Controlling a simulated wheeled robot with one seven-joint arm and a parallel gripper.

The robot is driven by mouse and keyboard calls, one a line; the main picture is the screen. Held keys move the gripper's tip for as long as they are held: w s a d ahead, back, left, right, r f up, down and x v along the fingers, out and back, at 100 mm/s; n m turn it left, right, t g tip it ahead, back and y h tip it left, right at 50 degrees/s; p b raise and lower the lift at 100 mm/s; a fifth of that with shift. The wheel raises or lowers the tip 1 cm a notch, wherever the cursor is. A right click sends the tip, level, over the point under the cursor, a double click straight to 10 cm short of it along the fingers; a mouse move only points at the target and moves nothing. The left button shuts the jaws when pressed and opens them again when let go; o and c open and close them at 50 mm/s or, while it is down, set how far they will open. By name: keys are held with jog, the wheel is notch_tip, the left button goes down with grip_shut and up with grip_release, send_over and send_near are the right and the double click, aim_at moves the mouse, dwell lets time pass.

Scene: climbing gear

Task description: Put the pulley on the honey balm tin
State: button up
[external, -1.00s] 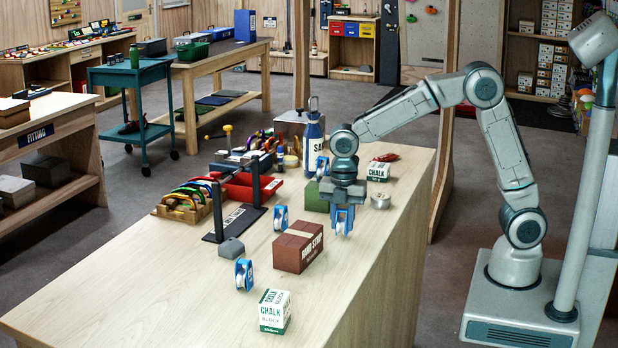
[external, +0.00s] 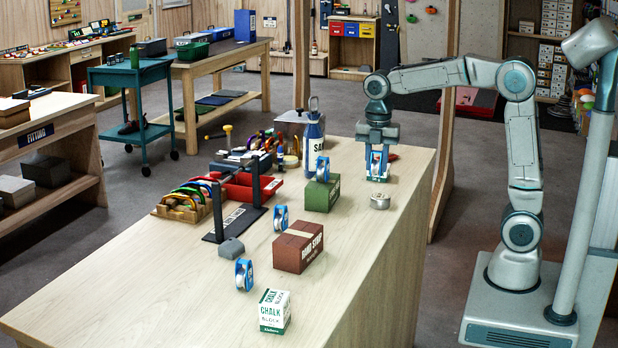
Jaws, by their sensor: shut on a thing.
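My gripper (external: 377,158) is shut on a blue pulley (external: 376,161) with a white wheel and holds it upright near the far right end of the bench. A small round metallic tin (external: 380,201) sits on the bench, below and nearer the camera than the gripper in the picture. It is the only such tin in view; its label is too small to read. The held pulley appears above or in front of a white and green chalk block (external: 379,179), mostly hidden behind the gripper. I cannot tell whether they touch.
Another blue pulley (external: 322,168) stands on a green box (external: 321,195). Two more pulleys (external: 280,218) (external: 244,275) stand near a brown box (external: 298,248). A chalk block (external: 274,311) is at the front, a blue bottle (external: 313,143) behind.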

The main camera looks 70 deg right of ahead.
jog(key=s+d+r+m, duration=0.1)
jog(key=s+d, duration=0.3)
jog(key=d, duration=0.3)
jog(key=s+d+r, duration=0.2)
jog(key=s+d, duration=0.1)
jog(key=d, duration=0.5)
jog(key=p, duration=0.1)
send_over(381, 196)
notch_tip(381, 196, down, 7)
jog(key=shift+w+d+f, duration=0.1)
jog(key=shift+f, duration=2.05)
jog(key=shift+f, duration=0.15)
jog(key=o, duration=1)
